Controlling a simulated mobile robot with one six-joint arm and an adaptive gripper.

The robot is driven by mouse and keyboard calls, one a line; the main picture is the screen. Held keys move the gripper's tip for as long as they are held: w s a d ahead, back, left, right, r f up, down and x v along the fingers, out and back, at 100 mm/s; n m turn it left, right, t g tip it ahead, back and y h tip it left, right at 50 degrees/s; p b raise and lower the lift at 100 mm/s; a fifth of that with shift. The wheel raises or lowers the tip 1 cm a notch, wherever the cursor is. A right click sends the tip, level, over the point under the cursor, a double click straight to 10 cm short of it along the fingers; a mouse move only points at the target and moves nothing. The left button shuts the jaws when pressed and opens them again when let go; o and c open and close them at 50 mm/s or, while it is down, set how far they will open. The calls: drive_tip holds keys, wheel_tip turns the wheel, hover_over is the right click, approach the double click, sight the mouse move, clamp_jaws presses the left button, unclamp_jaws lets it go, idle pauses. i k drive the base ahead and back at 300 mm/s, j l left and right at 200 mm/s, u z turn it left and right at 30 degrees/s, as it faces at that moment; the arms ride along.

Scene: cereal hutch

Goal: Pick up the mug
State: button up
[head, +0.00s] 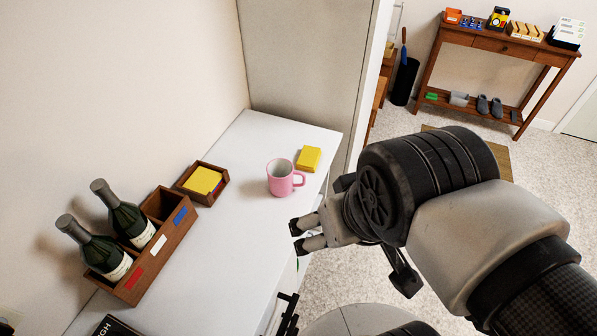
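A pink mug (280,179) stands upright on the white counter (257,152), near its right edge, with its handle toward the right. My gripper (297,237) is below and to the right of the mug in the picture, by the counter's edge. Its two dark-tipped fingers point left and are parted, with nothing seen between them. A clear gap shows between the fingers and the mug in this view.
A yellow block (308,158) lies just behind the mug. To the left are a small wooden box with yellow cards (203,181) and a wooden caddy (158,248) with two dark bottles. A tall panel (305,60) bounds the counter's far end.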

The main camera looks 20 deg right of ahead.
sight(281, 173)
drive_tip(key=u, duration=0.6)
drive_tip(key=i+l+u, duration=0.15)
drive_tip(key=l+u, duration=1.05)
drive_tip(key=l, duration=0.15)
drive_tip(key=l+u, duration=0.45)
drive_tip(key=k+l, duration=0.1)
drive_tip(key=l, duration=0.4)
